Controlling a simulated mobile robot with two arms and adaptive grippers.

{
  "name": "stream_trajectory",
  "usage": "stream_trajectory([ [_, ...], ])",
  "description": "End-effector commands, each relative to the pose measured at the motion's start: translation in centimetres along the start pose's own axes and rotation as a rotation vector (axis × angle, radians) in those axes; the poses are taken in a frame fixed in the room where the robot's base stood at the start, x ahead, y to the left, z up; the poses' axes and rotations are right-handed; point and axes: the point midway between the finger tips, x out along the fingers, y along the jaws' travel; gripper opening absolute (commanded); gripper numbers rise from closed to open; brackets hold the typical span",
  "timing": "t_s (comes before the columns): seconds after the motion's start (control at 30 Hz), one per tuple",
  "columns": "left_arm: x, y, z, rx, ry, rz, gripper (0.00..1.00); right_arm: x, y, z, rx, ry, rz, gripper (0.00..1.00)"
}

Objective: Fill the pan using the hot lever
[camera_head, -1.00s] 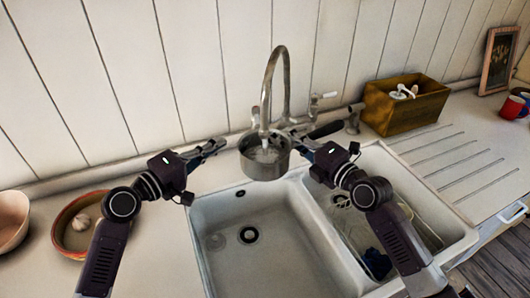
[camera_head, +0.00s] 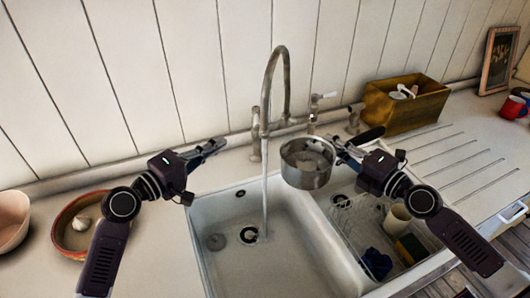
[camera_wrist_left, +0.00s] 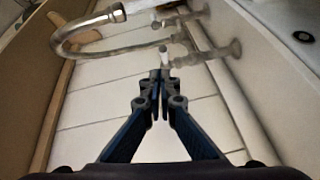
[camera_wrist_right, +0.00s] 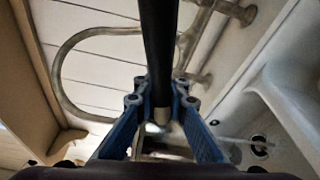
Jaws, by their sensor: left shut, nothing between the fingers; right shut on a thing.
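A metal pan (camera_head: 306,165) hangs above the divider between the two sink basins, to the right of the water stream (camera_head: 264,200). It looks roughly level, with some water in it. My right gripper (camera_head: 343,146) is shut on its dark handle, which also shows in the right wrist view (camera_wrist_right: 158,45). The tall curved tap (camera_head: 286,85) runs into the left basin. A lever with a pale tip (camera_head: 324,96) stands on the right side of the tap; the left side is hard to make out. My left gripper (camera_head: 218,146) is shut and empty, left of the tap.
The left basin (camera_head: 270,265) is bare around its drain. The right basin holds a wire rack, a pale cup (camera_head: 396,219), a sponge (camera_head: 411,248) and a blue item. A brown box (camera_head: 405,104) stands behind right. A bowl with garlic (camera_head: 70,235) is at left.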

Motion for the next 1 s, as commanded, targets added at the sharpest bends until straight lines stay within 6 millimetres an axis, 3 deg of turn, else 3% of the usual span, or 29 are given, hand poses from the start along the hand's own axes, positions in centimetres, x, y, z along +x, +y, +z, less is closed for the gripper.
stream_trajectory([
  [0.07, 0.0, 0.0, 0.0, 0.000, 0.000, 0.000, 0.00, 0.0, 0.4, 0.1, 0.002, -0.003, 0.007, 0.00],
  [0.4, 1.4, 0.3, 1.6, 0.109, -0.001, -0.061, 0.34, 0.1, 0.3, 0.1, 0.002, -0.002, 0.005, 0.00],
  [0.6, 2.6, 0.9, 2.6, 0.245, 0.032, -0.145, 0.34, 0.1, 0.3, 0.1, 0.002, -0.002, 0.006, 0.00],
  [1.0, 3.8, 1.4, 2.4, 0.351, 0.093, -0.221, 0.34, 0.1, 0.4, 0.1, 0.002, -0.003, 0.007, 0.00],
])
